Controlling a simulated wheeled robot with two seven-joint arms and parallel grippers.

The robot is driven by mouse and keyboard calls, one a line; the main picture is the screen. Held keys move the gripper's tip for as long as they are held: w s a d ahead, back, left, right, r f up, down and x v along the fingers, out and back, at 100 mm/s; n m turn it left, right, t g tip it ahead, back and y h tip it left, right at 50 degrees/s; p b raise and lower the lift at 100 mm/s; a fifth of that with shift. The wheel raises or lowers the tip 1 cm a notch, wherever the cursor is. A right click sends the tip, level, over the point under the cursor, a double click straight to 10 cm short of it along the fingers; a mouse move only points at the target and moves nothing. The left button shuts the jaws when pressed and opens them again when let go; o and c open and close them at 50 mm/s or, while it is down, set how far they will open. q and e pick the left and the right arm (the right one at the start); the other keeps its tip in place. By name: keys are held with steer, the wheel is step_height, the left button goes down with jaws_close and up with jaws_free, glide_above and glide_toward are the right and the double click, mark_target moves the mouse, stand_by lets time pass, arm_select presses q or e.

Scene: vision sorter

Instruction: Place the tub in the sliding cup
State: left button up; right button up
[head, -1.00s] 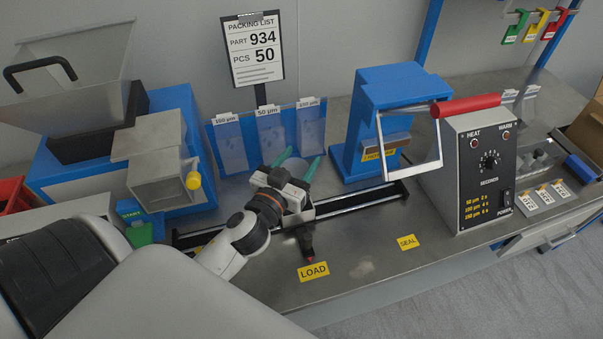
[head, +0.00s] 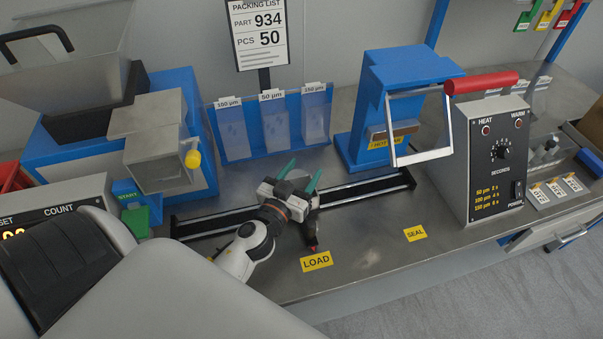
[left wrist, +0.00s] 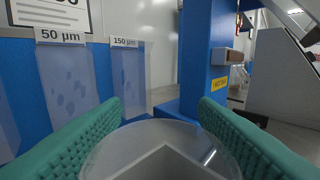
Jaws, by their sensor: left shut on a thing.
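My left gripper (head: 299,177) is over the rail, its green fingers pointing away from me. It is shut on the tub, a round, pale, see-through vessel (left wrist: 160,160) that shows between the fingers at the bottom of the left wrist view. In the head view only a grey bit of the tub shows between the fingers. The sliding cup on the rail (head: 365,190) is mostly hidden behind my gripper and wrist; its dark handle (head: 310,232) with a red tip sticks out towards the LOAD label (head: 316,261). I cannot tell whether tub and cup touch. My right gripper is out of view.
A blue bag rack (head: 235,147) stands behind the gripper. A blue press (head: 375,90) with a metal frame is to its right, then the sealer box (head: 480,190) with a red handle. A hopper feeder (head: 60,150) is at the left. The front bench around the SEAL label (head: 415,234) is clear.

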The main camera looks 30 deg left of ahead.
arm_select(q)
steer(key=shift+f, duration=0.2)
steer(key=o, duration=1.1)
steer(key=shift+r, duration=0.1)
steer(key=shift+r, duration=0.25)
steer(key=s+b, duration=0.1)
steer(key=s, duration=0.3)
steer(key=s+b, duration=0.1)
steer(key=s, duration=0.3)
steer(key=s+d+b, duration=0.1)
steer(key=s, duration=0.3)
steer(key=shift+d+f, duration=0.1)
